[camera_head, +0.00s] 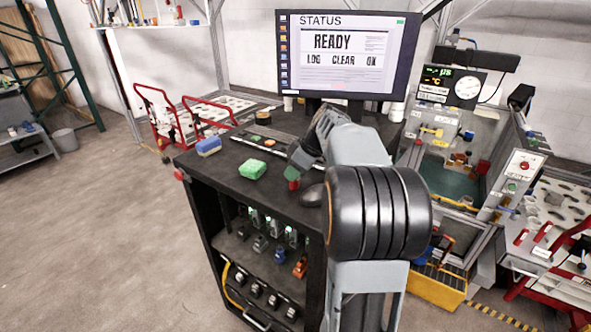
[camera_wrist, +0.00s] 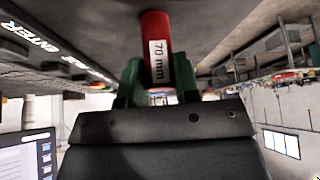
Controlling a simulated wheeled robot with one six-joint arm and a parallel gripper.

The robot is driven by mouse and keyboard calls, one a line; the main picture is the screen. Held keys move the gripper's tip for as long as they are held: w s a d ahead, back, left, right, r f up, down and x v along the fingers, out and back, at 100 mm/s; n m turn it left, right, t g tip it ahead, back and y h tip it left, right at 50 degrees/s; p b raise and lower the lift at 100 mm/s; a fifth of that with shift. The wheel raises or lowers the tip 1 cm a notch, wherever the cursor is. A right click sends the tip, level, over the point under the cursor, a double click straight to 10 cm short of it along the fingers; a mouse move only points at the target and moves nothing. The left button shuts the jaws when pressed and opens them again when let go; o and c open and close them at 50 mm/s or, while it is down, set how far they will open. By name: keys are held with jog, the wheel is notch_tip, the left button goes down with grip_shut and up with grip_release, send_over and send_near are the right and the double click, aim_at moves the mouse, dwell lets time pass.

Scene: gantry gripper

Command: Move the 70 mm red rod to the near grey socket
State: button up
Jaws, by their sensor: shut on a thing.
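My gripper (camera_head: 292,174) is low over the black cart top, and its green fingers also show in the wrist view (camera_wrist: 158,80). It is shut on the red rod (camera_wrist: 156,30), with one finger on each side. The rod's white label reads "70 mm". In the head view the rod's lower end (camera_head: 293,185) shows just under the fingers, close to the cart top. I cannot tell whether it touches the surface.
A green sponge (camera_head: 252,169) and a blue sponge (camera_head: 208,147) lie left of my gripper on the cart top (camera_head: 215,178).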

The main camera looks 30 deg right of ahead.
jog(key=shift+f, duration=0.2)
jog(key=o, duration=0.9)
jog(key=shift+r, duration=0.1)
